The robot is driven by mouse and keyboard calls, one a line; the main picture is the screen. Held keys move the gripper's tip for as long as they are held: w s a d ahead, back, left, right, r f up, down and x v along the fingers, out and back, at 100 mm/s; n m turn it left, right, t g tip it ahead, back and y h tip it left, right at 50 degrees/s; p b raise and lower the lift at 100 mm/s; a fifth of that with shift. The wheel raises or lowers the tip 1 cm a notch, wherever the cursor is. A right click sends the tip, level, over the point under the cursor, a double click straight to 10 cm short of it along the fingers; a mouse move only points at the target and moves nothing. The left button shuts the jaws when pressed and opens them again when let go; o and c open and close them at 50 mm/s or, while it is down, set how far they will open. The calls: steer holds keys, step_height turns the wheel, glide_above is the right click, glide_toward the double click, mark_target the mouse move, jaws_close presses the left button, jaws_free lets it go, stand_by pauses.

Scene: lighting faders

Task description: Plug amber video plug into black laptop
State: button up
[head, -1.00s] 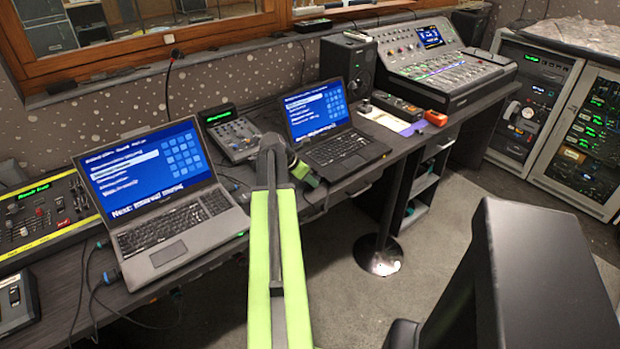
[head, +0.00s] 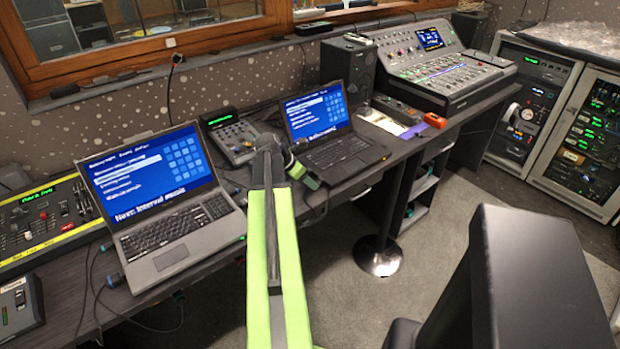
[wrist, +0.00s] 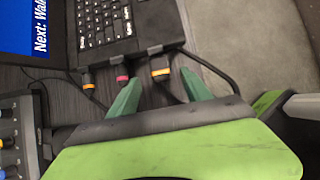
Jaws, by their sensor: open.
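The black laptop (head: 338,152) stands open on the desk right of my arm. Its keyboard side (wrist: 112,22) fills the upper left of the wrist view. My gripper (wrist: 160,77) is open, its two green fingers pointing at the laptop's near edge. An amber-banded plug (wrist: 160,70) sits between the fingertips at that edge, with a gap to each finger. I cannot tell whether it is seated in a port. A red-banded plug (wrist: 122,76) is close to the left finger. Another orange-banded plug (wrist: 88,80) is farther left. In the head view my arm hides most of this.
A grey laptop (head: 172,256) stands to the left with cables beside it. A small fader mixer (head: 232,135) is between the laptops. A speaker (head: 348,70) and large console (head: 445,70) are beyond. A dark chair (head: 540,280) is at right front; grey floor is open beyond it.

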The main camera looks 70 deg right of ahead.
steer(key=p+v, duration=1)
steer(key=v, duration=0.4)
steer(key=shift+a+r, duration=0.15)
steer(key=shift+r, duration=0.2)
steer(key=w+a+n+t, duration=0.1)
steer(key=w+a+n, duration=0.1)
steer(key=w+a, duration=0.7)
steer(key=w+a+n+t, duration=0.25)
steer(key=w+a, duration=0.45)
steer(key=w, duration=0.5)
steer(key=w+a+f+t+y, duration=0.1)
steer(key=w+a, duration=0.4)
steer(key=a, duration=0.5)
steer(key=w+a+f, duration=0.1)
steer(key=w+a, duration=0.3)
steer(key=a, duration=0.6)
steer(key=s+a+f+m+y, duration=0.1)
steer(key=a+m+y, duration=0.1)
steer(key=a+m, duration=0.6)
steer(key=s+a+f+m+y, duration=0.1)
steer(key=a+m+y, duration=0.1)
steer(key=a+m, duration=0.6)
steer(key=a, duration=0.7)
steer(key=shift+s+a+g+y, duration=0.35)
steer(key=shift+s+a+y, duration=0.05)
